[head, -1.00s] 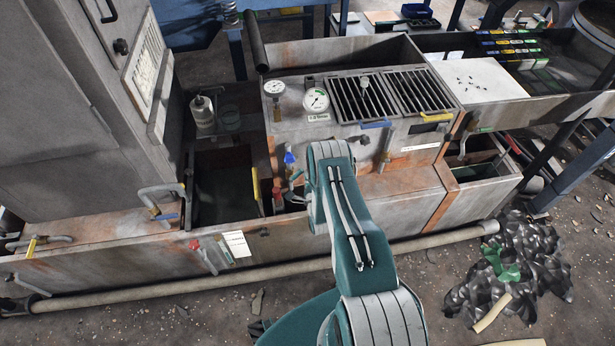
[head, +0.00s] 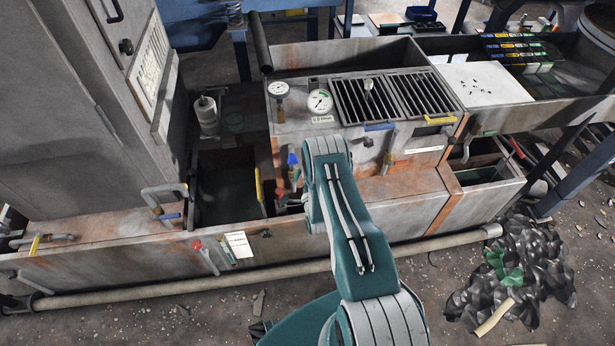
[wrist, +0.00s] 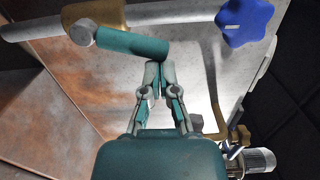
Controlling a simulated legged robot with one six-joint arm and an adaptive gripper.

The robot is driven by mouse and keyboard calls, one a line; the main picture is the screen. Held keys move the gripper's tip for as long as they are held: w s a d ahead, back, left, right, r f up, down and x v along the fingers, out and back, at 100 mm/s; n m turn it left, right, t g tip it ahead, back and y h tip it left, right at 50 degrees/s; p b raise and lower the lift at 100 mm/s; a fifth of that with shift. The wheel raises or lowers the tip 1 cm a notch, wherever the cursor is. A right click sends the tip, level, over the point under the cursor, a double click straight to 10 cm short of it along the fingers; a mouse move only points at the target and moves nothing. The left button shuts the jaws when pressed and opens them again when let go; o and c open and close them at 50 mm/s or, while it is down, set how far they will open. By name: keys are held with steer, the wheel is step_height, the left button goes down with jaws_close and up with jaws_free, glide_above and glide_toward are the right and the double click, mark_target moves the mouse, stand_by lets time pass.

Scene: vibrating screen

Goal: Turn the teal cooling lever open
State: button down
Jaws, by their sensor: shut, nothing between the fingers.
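The teal lever (wrist: 130,43) is a short thick cylinder in the wrist view. Its left end joins a grey pivot at a brass valve body on a pale pipe, and it points right, tilted slightly down. My gripper (wrist: 160,68) is shut and empty. Its fingertips are close below the lever's right end; I cannot tell whether they touch it. In the head view my teal arm hides the gripper, and I cannot make out the lever for sure.
A blue star knob (wrist: 245,22) stands right of the lever in the wrist view, with a small motor (wrist: 260,161) at lower right. In the head view, a red-handled valve (head: 197,245) is on the low front wall and a dark crumpled heap (head: 510,275) lies on the floor.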

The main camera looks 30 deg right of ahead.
steer(key=shift+w+a+r+n, duration=0.15)
steer(key=shift+a+r+n, duration=0.05)
steer(key=shift+a+n, duration=0.2)
steer(key=shift+w+a+r+n, duration=0.1)
steer(key=shift+a+r+n, duration=0.05)
steer(key=shift+a+n, duration=0.2)
stand_by(0.4)
